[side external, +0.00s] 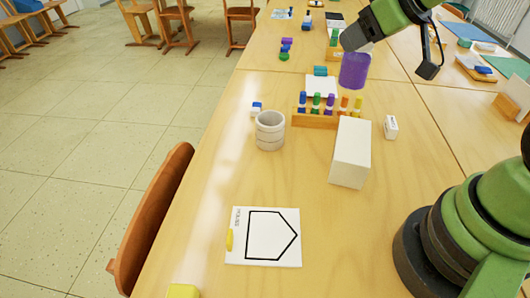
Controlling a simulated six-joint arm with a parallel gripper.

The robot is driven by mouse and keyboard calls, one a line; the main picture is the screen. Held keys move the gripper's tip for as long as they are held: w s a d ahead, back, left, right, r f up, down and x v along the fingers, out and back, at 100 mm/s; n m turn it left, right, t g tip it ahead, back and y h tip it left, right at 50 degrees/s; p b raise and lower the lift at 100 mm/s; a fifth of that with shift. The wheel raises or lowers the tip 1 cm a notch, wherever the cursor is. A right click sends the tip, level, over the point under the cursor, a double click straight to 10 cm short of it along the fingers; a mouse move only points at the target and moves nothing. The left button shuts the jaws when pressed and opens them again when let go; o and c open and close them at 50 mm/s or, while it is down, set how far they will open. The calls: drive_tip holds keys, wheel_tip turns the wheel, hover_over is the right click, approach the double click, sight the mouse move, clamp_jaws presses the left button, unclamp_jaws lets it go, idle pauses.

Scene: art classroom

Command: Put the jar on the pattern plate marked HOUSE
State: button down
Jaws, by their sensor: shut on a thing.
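A purple jar (355,72) hangs below my gripper (358,50), which is shut on it. The jar is above the table in the upper right part of the side view, beyond the white box. The fingertips are hard to make out. The white pattern plate (285,257) lies flat near the front of the table. It bears a black house-shaped outline and small lettering along its left side that looks like HOUSE. My gripper and the jar are well apart from the plate.
A pale ribbed pot (270,132) and a tall white box (350,153) stand between jar and plate. A wooden rack (315,121) with several coloured bottles is behind them. A small white block (391,127) lies to the right. Table around the plate is mostly clear.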

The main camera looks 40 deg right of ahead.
drive_tip(key=s+a+f+n+g+y, duration=0.25)
drive_tip(key=a+n, duration=0.35)
drive_tip(key=a, duration=0.3)
drive_tip(key=s+a+f+n+g+y, duration=0.1)
drive_tip(key=s+a+n+g+y, duration=0.25)
drive_tip(key=a+n, duration=0.4)
drive_tip(key=s+a+f+n+g+y, duration=0.2)
drive_tip(key=a+n+g, duration=0.15)
drive_tip(key=a, duration=0.65)
wheel_tip(320, 180, down, 10)
drive_tip(key=n, duration=0.1)
drive_tip(key=shift+a+f, duration=0.15)
drive_tip(key=shift+a, duration=0.15)
drive_tip(key=shift+f, duration=0.1)
drive_tip(key=shift+c, duration=2.2)
unclamp_jaws()
